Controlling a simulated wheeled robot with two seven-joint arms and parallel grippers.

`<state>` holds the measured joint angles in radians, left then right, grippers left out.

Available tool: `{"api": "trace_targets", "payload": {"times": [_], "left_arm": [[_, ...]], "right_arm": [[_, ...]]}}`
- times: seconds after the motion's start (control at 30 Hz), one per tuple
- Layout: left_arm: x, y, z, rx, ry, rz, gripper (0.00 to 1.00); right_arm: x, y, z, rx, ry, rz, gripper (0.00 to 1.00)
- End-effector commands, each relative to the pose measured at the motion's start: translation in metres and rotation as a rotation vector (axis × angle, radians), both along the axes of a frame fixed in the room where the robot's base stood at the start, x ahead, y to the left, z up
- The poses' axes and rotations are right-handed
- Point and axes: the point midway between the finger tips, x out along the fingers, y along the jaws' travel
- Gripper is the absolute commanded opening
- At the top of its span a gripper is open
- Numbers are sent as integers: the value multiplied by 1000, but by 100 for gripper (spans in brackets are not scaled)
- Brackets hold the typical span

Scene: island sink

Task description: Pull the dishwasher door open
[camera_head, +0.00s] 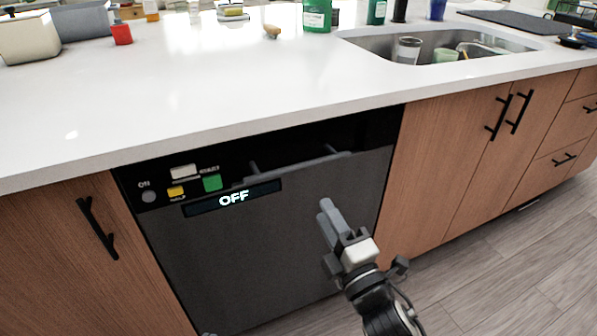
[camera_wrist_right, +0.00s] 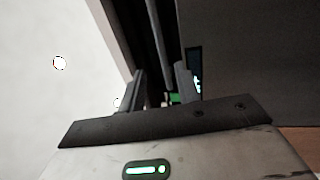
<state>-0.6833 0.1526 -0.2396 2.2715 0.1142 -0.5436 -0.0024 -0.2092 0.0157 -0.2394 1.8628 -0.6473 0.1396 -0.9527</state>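The dishwasher (camera_head: 270,230) sits under the white counter, and its dark grey door looks shut. A grey bar handle (camera_head: 300,165) runs across the top of the door, and the display (camera_head: 233,198) reads OFF. My right gripper (camera_head: 327,210) is in front of the door, below the handle in the head view. In the right wrist view its two fingers (camera_wrist_right: 161,88) are apart with nothing held between them. The handle bar (camera_wrist_right: 160,45) shows beyond the gap between the fingers; contact is not visible. My left gripper is not clearly seen.
Wooden cabinets with black handles flank the dishwasher, a left one (camera_head: 75,250) and a right one (camera_head: 470,150). The counter (camera_head: 200,90) overhangs the door top. A sink (camera_head: 490,45) holds dishes. The wooden floor (camera_head: 520,270) is clear at right.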

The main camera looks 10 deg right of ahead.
Motion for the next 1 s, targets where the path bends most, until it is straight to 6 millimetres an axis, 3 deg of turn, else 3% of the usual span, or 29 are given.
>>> {"api": "trace_targets", "payload": {"times": [0.3, 0.5, 0.7, 1.0], "left_arm": [[0, 0, -2, 0, 2, 0, 0], [0, -1, -8, -1, 12, -3, 0], [0, -2, -13, 0, 24, -7, 0], [1, -2, -13, -1, 24, -8, 0]], "right_arm": [[67, 22, 15, 4, -1, 1, 33], [101, 33, 22, 5, 1, 0, 33], [120, 38, 25, 5, 4, -1, 33], [123, 40, 26, 5, 4, -1, 33]]}}
